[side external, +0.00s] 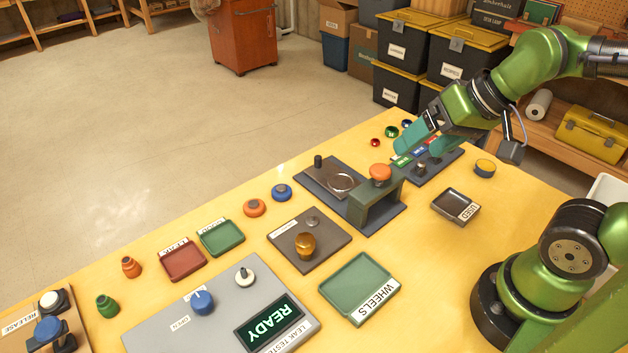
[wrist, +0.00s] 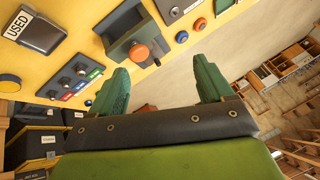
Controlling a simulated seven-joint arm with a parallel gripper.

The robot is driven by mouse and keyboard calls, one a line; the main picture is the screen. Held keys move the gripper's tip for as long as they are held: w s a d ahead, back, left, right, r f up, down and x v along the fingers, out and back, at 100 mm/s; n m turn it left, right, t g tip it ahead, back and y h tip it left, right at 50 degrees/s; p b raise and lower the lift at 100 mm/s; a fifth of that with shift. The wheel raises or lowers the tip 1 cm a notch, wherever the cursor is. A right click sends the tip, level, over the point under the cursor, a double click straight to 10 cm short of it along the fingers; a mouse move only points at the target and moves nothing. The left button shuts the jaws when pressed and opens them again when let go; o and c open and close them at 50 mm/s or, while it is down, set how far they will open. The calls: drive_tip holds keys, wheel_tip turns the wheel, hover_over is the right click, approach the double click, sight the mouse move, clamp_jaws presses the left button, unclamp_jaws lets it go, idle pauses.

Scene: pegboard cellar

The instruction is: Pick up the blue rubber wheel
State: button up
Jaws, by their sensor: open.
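The blue wheel (side external: 281,192), a small round piece with a grey centre, lies flat on the yellow table beside a similar orange wheel (side external: 255,207). In the wrist view the blue wheel (wrist: 181,36) shows near the top, beyond the orange-topped press. My gripper (side external: 420,143) is open and empty, over the far right part of the table near the switch panel. It is well apart from the blue wheel. In the wrist view the two green fingers of my gripper (wrist: 161,66) are spread, with nothing between them.
The press (side external: 378,195) with its orange knob stands between my gripper and the blue wheel. An empty green WHEELS tray (side external: 360,287) lies nearer the front.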

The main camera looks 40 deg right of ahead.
drive_tip(key=w+a+f+m+g, duration=0.15)
drive_tip(key=w+m, duration=0.25)
drive_tip(key=w, duration=0.4)
drive_tip(key=m+g+y, duration=0.1)
drive_tip(key=m+g, duration=0.1)
drive_tip(key=m, duration=1.7)
hover_over(281, 188)
drive_tip(key=s+d, duration=0.5)
wheel_tip(281, 188, down, 6)
drive_tip(key=shift+t, duration=0.25)
drive_tip(key=x, duration=1.6)
drive_tip(key=shift+c, duration=0.3)
drive_tip(key=c, duration=1.1)
drive_tip(key=shift+o, duration=0.2)
